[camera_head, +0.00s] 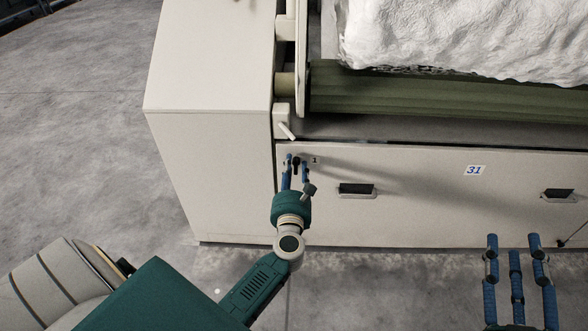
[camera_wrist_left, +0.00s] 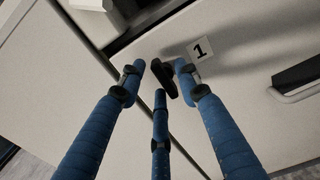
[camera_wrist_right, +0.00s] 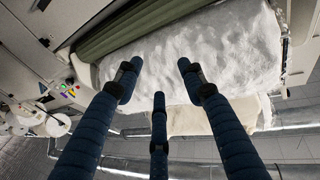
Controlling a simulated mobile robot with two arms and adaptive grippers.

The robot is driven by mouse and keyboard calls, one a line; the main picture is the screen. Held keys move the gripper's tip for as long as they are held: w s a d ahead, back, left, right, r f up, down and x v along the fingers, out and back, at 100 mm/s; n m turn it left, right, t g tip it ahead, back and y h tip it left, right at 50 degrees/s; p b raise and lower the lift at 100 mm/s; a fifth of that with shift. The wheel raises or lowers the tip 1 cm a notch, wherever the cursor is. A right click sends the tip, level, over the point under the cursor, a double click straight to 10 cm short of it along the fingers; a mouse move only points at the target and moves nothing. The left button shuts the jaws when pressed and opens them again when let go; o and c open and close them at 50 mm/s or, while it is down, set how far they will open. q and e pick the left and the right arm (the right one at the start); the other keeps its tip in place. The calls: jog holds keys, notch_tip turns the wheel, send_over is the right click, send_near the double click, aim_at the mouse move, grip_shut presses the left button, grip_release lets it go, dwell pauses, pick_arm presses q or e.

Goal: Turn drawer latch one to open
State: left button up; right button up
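Drawer latch one is a small black handle (camera_wrist_left: 165,78) on the pale drawer front (camera_head: 420,210), beside a label marked 1 (camera_wrist_left: 200,50). In the head view the latch (camera_head: 296,163) is partly hidden by my fingers. My left gripper (camera_head: 297,160) is at the latch, with its blue fingers spread on either side of it. The left wrist view shows the fingertips (camera_wrist_left: 160,72) apart around the latch; I cannot tell whether any finger touches it. My right gripper (camera_head: 515,245) is open and empty, low at the right in front of the drawer.
White fibre (camera_head: 450,40) lies above a green roller (camera_head: 420,95). Grey floor is clear at left.

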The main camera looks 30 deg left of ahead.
pick_arm(q)
grip_shut()
